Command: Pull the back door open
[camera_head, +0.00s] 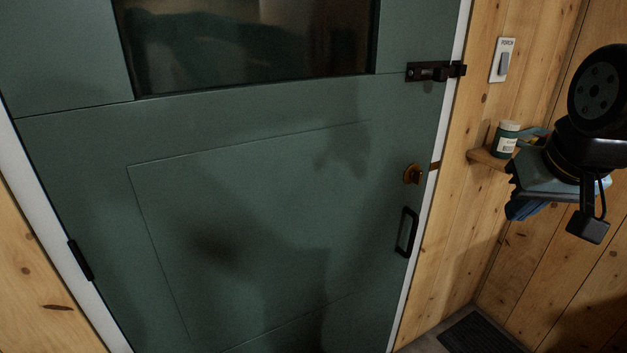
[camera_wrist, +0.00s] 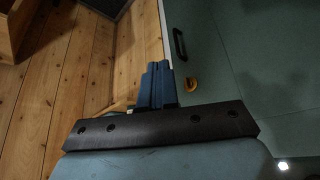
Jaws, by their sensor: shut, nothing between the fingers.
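The green back door (camera_head: 230,240) stands shut in its white frame. Its black pull handle (camera_head: 406,232) is low at the right edge; it also shows in the wrist view (camera_wrist: 179,44). A brass turn-piece (camera_head: 413,174) sits above the handle, with a brass-coloured piece at the door's edge beside it. A black slide bolt (camera_head: 430,71) is higher up and reaches across the gap onto the frame. My gripper (camera_head: 522,207) is right of the door, apart from it, below a small shelf. Its blue fingers are together and empty in the wrist view (camera_wrist: 158,80).
A small wooden shelf (camera_head: 487,160) with a green jar (camera_head: 507,139) sticks out of the plank wall close to my gripper. A light switch labelled PORCH (camera_head: 503,61) is above it. A dark mat (camera_head: 480,335) lies on the floor. A black hinge (camera_head: 80,260) is at the door's left edge.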

